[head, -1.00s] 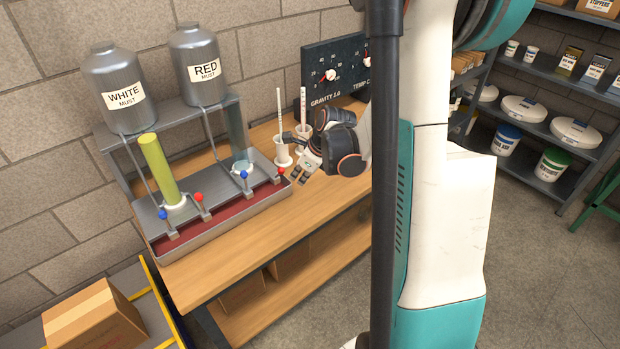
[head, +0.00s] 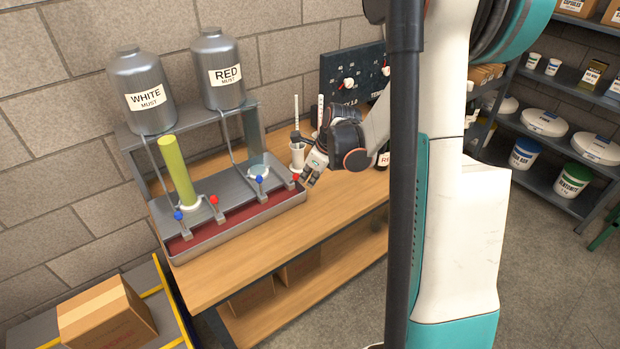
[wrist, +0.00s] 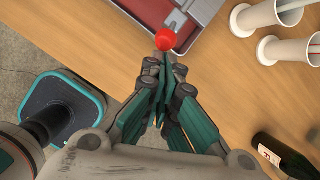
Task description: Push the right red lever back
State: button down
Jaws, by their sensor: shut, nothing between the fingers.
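The right red lever (head: 295,177) has a round red knob and stands at the right end of the metal tap stand. In the wrist view its knob (wrist: 165,40) is just beyond my fingertips, near the tray's corner. My gripper (head: 306,179) is shut and empty, close to the right of the knob in the head view. In the wrist view my gripper (wrist: 163,62) has its fingers together, pointing at the knob. I cannot tell whether they touch it. A glass cylinder (head: 257,160) stands under the red must tank (head: 220,85).
A blue lever (head: 259,180) stands left of the right red lever. The other red lever (head: 214,200) and blue lever (head: 178,215) flank the yellow-filled cylinder (head: 178,172). White holders (wrist: 255,17) and a dark bottle (wrist: 283,158) stand nearby. The bench front is clear.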

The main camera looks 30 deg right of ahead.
jog(key=shift+w+r+g, duration=0.2)
jog(key=shift+g, duration=0.1)
jog(key=shift+w+a+r+g+p, duration=0.1)
jog(key=shift+w+r+g+p, duration=0.35)
jog(key=shift+w, duration=0.35)
jog(key=shift+w+d+r+g+p, duration=0.1)
jog(key=shift+w+r+g+p, duration=0.25)
jog(key=shift+w+g, duration=0.35)
jog(key=shift+w+a+r+g+p, duration=0.1)
jog(key=shift+w+r+g+p, duration=0.35)
jog(key=shift+w, duration=0.5)
jog(key=shift+r, duration=0.15)
